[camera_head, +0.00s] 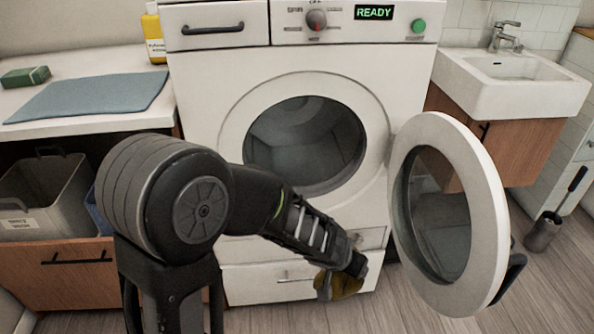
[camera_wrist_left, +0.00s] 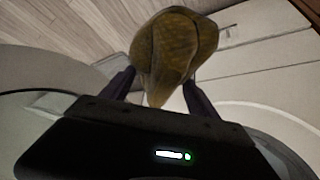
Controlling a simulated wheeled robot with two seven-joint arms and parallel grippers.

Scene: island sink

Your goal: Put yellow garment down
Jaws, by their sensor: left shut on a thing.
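The yellow garment (camera_head: 343,286) hangs bunched from my left gripper (camera_head: 352,262) in the head view, in front of the washing machine's lower drawers. In the left wrist view the garment (camera_wrist_left: 176,48) is a mustard-coloured, folded bundle. There my left gripper (camera_wrist_left: 158,88) has its two dark fingers on either side of it, shut on it. My arm covers part of the machine's front. My right gripper is in neither view.
The washing machine (camera_head: 215,120) has an empty-looking drum (camera_head: 305,140) and its round door (camera_head: 478,190) stands open to the right. A bin (camera_head: 45,195), a counter with a blue cloth (camera_head: 90,97), and a sink (camera_head: 515,80) flank it. Floor (camera_head: 420,310) is clear in front.

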